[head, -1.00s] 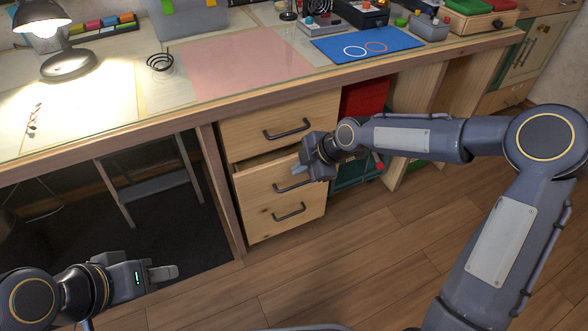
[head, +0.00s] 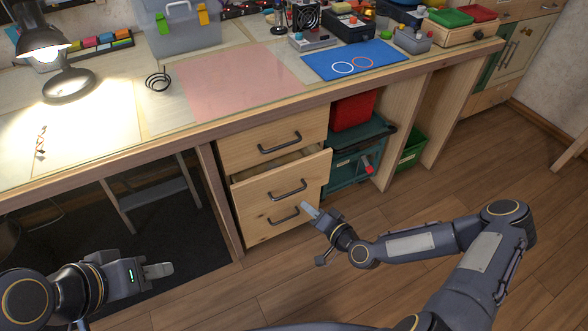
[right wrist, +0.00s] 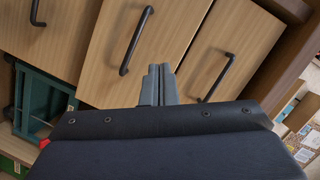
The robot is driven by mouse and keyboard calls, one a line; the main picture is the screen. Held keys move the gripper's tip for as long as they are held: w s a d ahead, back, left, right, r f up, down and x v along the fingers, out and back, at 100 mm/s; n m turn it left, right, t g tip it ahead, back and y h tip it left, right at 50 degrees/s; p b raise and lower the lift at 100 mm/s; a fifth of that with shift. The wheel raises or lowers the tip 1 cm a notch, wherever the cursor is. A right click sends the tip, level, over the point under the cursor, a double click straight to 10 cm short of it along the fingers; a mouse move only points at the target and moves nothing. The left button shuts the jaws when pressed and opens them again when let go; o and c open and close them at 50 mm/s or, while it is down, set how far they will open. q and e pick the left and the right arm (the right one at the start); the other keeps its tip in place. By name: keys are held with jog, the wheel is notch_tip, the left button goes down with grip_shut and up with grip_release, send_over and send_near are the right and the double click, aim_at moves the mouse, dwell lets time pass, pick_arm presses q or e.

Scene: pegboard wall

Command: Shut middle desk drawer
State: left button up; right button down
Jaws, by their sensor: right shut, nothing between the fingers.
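The middle desk drawer (head: 262,190) is partly open in the head view, its front standing out from the pale wooden drawer unit with a dark gap above it. Its black bar handle (head: 289,190) is clear of my grippers. My right gripper (head: 309,210) is shut and empty, in front of the unit near the bottom drawer's handle. In the right wrist view its closed fingers (right wrist: 158,85) point at the tilted drawer fronts, below the middle drawer's handle (right wrist: 135,40). My left gripper (head: 160,270) is low at the left, away from the drawers; its finger gap cannot be made out.
The top drawer (head: 272,138) and bottom drawer (head: 265,226) look shut. A green cart (head: 358,150) and red box (head: 353,110) stand right of the unit. The desk top (head: 130,160) overhangs above. Wooden floor (head: 400,225) in front is open.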

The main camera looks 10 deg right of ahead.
jog(key=s+d+r+m+t+h, duration=0.1)
jog(key=s+r+m+t+h, duration=0.15)
jog(key=m, duration=0.45)
jog(key=m+t+b, duration=0.1)
send_near(290, 167)
jog(key=x, duration=0.6)
jog(key=shift+w+a+f, duration=0.2)
jog(key=shift+w+a, duration=0.1)
jog(key=b+x, duration=0.2)
jog(key=x, duration=0.1)
jog(key=b+x, duration=0.1)
jog(key=shift+w+a+f, duration=0.1)
jog(key=shift+w+f, duration=0.05)
jog(key=shift+f, duration=0.1)
jog(key=shift+w+r, duration=0.2)
jog(key=shift+w, duration=0.05)
jog(key=shift+r, duration=0.25)
jog(key=shift+w, duration=0.1)
